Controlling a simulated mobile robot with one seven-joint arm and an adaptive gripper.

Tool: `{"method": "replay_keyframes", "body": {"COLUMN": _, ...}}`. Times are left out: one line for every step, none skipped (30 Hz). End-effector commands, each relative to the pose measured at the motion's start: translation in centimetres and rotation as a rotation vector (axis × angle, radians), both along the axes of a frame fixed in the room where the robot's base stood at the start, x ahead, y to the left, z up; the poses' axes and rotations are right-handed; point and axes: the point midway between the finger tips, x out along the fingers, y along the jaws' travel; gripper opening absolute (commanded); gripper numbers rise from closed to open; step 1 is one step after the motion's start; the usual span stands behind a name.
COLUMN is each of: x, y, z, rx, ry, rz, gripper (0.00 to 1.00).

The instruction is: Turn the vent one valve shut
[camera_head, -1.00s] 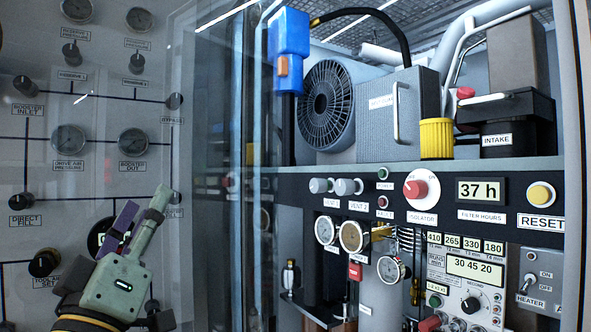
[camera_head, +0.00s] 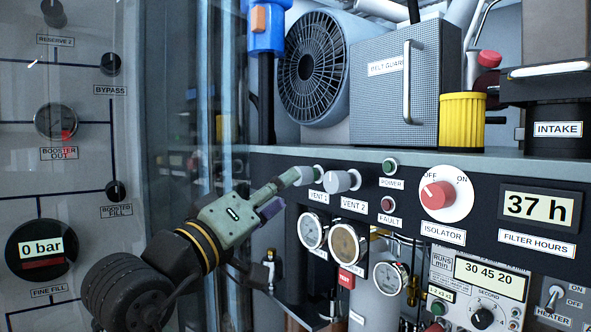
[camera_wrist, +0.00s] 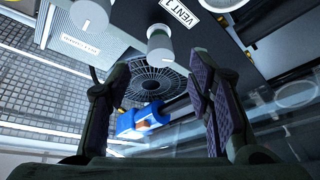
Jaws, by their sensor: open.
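The vent one valve is a pale grey knob (camera_head: 303,176) on the dark panel, above the "VENT 1" label (camera_head: 319,199). In the wrist view the knob (camera_wrist: 160,45) shows beside its label (camera_wrist: 180,13), just beyond the gap between the fingertips. My gripper (camera_head: 284,191) is open and empty, with its upper finger overlapping the knob's left side in the head view. Whether it touches cannot be told. The similar vent two knob (camera_head: 341,181) is just right of it, and at upper left in the wrist view (camera_wrist: 89,17).
Gauges (camera_head: 312,230) hang below the knobs. The red isolator switch (camera_head: 437,195) is to the right. A shelf above carries a fan (camera_head: 314,72), a belt guard (camera_head: 392,100) and a blue fitting (camera_head: 265,28). A clear pane stands at the left.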

Motion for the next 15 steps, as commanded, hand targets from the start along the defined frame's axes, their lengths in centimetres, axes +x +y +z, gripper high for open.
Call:
{"method": "replay_keyframes", "body": {"x": 0.8, "y": -0.6, "z": 0.6, "rx": -0.001, "ry": 0.003, "rz": -0.003, "gripper": 0.47}}
{"method": "replay_keyframes", "body": {"x": 1.2, "y": -0.9, "z": 0.8, "rx": -0.001, "ry": 0.003, "rz": -0.003, "gripper": 0.47}}
{"method": "replay_keyframes", "body": {"x": 1.8, "y": -1.3, "z": 1.0, "rx": 0.000, "ry": 0.002, "rz": -0.002, "gripper": 0.47}}
{"method": "replay_keyframes", "body": {"x": 2.2, "y": -1.6, "z": 1.1, "rx": 0.000, "ry": 0.002, "rz": -0.002, "gripper": 0.47}}
{"method": "replay_keyframes", "body": {"x": 2.5, "y": -1.8, "z": 1.2, "rx": 0.001, "ry": 0.002, "rz": -0.002, "gripper": 0.47}}
{"method": "replay_keyframes", "body": {"x": 3.0, "y": -2.1, "z": 1.4, "rx": 0.000, "ry": 0.002, "rz": -0.002, "gripper": 0.47}}
{"method": "replay_keyframes", "body": {"x": 3.2, "y": -2.3, "z": 1.4, "rx": 0.000, "ry": 0.001, "rz": -0.001, "gripper": 0.47}}
{"method": "replay_keyframes", "body": {"x": 3.5, "y": -2.4, "z": 1.5, "rx": -0.001, "ry": 0.001, "rz": 0.000, "gripper": 0.47}}
{"method": "replay_keyframes", "body": {"x": 3.8, "y": -2.6, "z": 1.5, "rx": 0.001, "ry": 0.000, "rz": -0.001, "gripper": 0.47}}
{"method": "replay_keyframes", "body": {"x": 3.9, "y": -2.8, "z": 1.6, "rx": 0.000, "ry": 0.001, "rz": -0.001, "gripper": 0.47}}
{"method": "replay_keyframes", "body": {"x": 4.1, "y": -2.8, "z": 1.6, "rx": -0.001, "ry": 0.001, "rz": 0.000, "gripper": 0.47}}
{"method": "replay_keyframes", "body": {"x": 4.2, "y": -2.9, "z": 1.6, "rx": 0.000, "ry": 0.000, "rz": 0.000, "gripper": 0.47}}
{"method": "replay_keyframes", "body": {"x": 4.3, "y": -3.0, "z": 1.6, "rx": -0.001, "ry": 0.000, "rz": 0.001, "gripper": 0.47}}
{"method": "replay_keyframes", "body": {"x": 4.3, "y": -3.0, "z": 1.6, "rx": -0.001, "ry": 0.000, "rz": 0.001, "gripper": 0.47}}
{"method": "replay_keyframes", "body": {"x": 4.4, "y": -3.0, "z": 1.6, "rx": -0.001, "ry": 0.000, "rz": 0.001, "gripper": 0.47}}
